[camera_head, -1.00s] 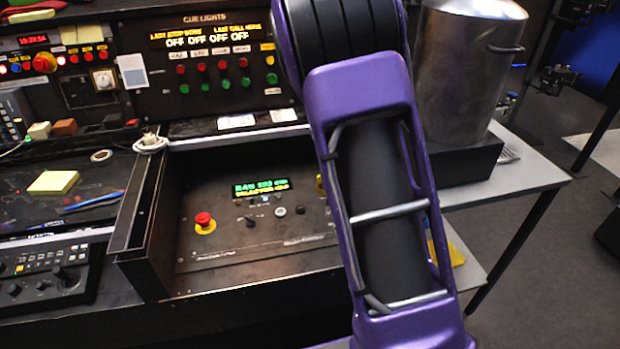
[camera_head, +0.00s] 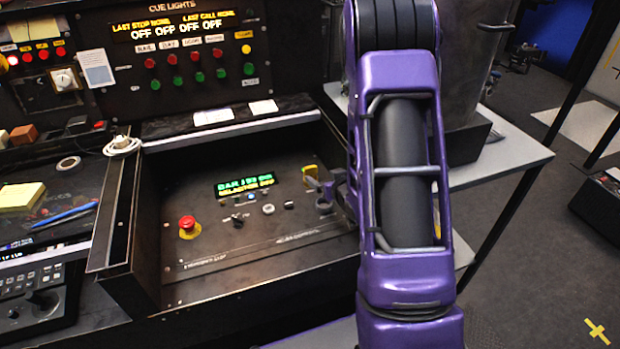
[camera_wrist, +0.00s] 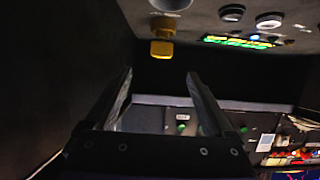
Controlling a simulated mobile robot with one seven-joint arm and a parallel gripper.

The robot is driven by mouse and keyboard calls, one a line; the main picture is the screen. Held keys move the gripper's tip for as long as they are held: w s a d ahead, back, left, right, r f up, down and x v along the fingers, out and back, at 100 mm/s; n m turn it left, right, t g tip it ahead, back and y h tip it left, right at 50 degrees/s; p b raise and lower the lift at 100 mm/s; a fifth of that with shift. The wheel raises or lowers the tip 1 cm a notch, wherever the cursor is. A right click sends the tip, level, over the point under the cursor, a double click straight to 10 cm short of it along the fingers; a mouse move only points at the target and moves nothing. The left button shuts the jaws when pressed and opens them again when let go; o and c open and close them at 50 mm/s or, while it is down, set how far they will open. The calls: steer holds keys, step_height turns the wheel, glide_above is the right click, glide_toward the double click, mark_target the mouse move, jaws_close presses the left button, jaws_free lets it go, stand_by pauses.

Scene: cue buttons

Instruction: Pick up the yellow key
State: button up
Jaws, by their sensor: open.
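The yellow key (camera_head: 310,171) is at the right side of the sloped control panel (camera_head: 262,237), in the recessed console. In the wrist view the yellow key (camera_wrist: 162,47) shows upper centre, close to a grey round part of the panel. My gripper (camera_wrist: 160,75) is open and empty, with the key beyond its fingertips and roughly in line with the gap. In the head view my gripper (camera_head: 322,188) is small and partly hidden by my purple arm, just below and right of the key. I see no contact with the key.
A red emergency stop button (camera_head: 187,223) and a green-lit display (camera_head: 243,185) are on the same panel. The console's dark side wall (camera_head: 122,215) rises at its left.

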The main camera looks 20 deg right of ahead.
mark_target(311, 169)
steer(key=x, duration=0.6)
steer(key=shift+w+f, duration=0.1)
steer(key=shift+w, duration=0.1)
steer(key=b+x, duration=0.1)
steer(key=x, duration=0.4)
steer(key=shift+w+a, duration=0.1)
jaws_close()
